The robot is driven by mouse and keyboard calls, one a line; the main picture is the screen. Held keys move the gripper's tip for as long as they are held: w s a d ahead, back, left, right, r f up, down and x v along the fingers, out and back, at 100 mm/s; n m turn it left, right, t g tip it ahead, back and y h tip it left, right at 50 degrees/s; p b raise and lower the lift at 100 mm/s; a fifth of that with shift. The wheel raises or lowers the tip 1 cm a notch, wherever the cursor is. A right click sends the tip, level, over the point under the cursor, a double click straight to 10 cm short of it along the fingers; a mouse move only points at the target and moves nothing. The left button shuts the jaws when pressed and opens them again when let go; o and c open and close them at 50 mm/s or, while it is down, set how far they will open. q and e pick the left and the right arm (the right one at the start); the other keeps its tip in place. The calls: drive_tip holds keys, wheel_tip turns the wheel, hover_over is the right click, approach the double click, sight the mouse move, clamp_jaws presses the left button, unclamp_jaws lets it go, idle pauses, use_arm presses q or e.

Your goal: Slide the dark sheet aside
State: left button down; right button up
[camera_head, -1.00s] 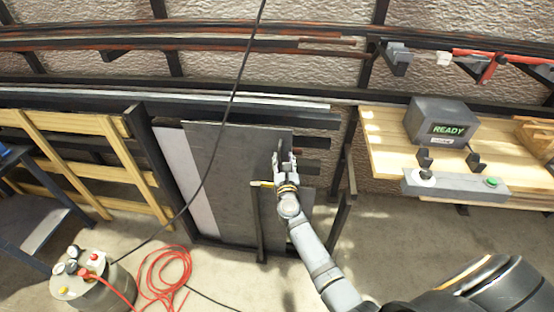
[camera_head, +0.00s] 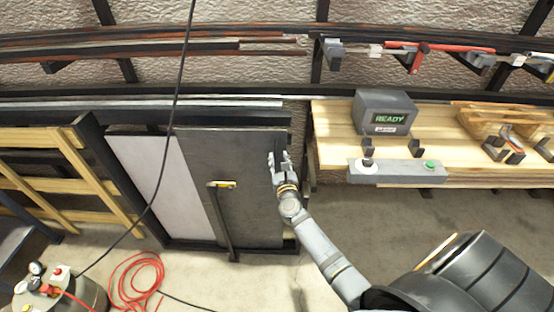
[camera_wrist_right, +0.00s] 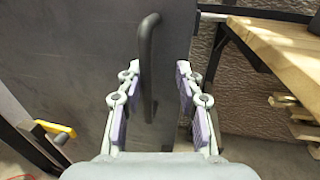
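The dark sheet (camera_head: 250,205) stands upright in a black rack, its right edge near the rack's right end. A pale sheet (camera_head: 150,170) shows to its left, partly hidden by it. My right gripper (camera_head: 279,158) is at the dark sheet's upper right. In the right wrist view, a dark bar handle (camera_wrist_right: 148,60) on the sheet runs between the fingers of my right gripper (camera_wrist_right: 158,90). The fingers are wide apart; the handle is close to the left finger and clear of the right one. My left gripper is not in view.
A black post with a yellow latch (camera_head: 226,184) stands before the sheets. A wooden bench (camera_head: 335,140) with a READY box (camera_head: 388,112) is close on the right. A red hose (camera_head: 140,280) lies on the floor. A black cable (camera_head: 178,90) hangs across the view.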

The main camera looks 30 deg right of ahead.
drive_tip(key=v, duration=1.2)
drive_tip(key=shift+b, duration=0.3)
idle(0.4)
